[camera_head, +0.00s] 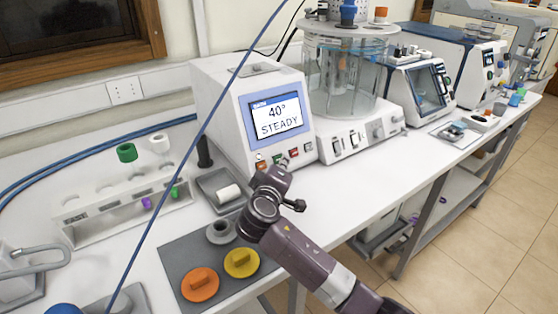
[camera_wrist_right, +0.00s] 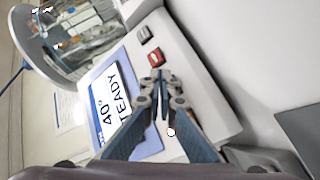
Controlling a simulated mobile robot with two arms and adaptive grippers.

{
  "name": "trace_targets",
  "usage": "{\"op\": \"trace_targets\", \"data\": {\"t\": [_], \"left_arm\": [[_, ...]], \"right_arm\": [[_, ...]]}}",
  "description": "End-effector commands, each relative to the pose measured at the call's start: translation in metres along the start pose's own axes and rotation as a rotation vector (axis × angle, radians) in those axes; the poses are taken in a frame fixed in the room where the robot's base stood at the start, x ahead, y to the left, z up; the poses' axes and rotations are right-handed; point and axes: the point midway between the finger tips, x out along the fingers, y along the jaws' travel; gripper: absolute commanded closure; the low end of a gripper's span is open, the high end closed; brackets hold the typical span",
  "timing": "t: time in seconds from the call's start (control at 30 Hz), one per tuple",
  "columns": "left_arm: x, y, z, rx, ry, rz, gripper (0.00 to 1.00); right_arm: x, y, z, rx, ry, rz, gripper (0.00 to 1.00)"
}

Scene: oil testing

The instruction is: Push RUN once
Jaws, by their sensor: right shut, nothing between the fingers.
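The white tester (camera_head: 225,115) has a screen (camera_head: 276,117) reading "40° STEADY". A row of small buttons sits below the screen: an orange one (camera_head: 261,164), a red one (camera_head: 294,152) and a grey one (camera_head: 308,148); another between them is partly covered. Their labels are too small to read. My right gripper (camera_head: 283,164) is shut and empty, with its tips at the button row. In the right wrist view the shut fingertips (camera_wrist_right: 158,80) lie beside the red button (camera_wrist_right: 155,58). Contact with a button cannot be told. My left gripper is not in view.
A glass bath (camera_head: 345,75) stands right of the tester. A small tray (camera_head: 220,204) and a grey mat (camera_head: 232,283) with orange (camera_head: 200,284) and yellow (camera_head: 241,262) caps lie before it. A rack (camera_head: 95,218) stands left. A blue cable crosses the view.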

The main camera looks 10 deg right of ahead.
Motion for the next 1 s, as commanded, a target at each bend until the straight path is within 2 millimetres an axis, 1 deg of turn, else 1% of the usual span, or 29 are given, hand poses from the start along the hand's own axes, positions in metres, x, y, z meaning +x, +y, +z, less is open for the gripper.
{"op": "trace_targets", "data": {"t": [1.0], "left_arm": [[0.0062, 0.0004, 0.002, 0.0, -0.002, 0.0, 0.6]], "right_arm": [[0.0065, -0.0047, -0.0052, 0.001, 0.0, 0.001, 1.0]]}}
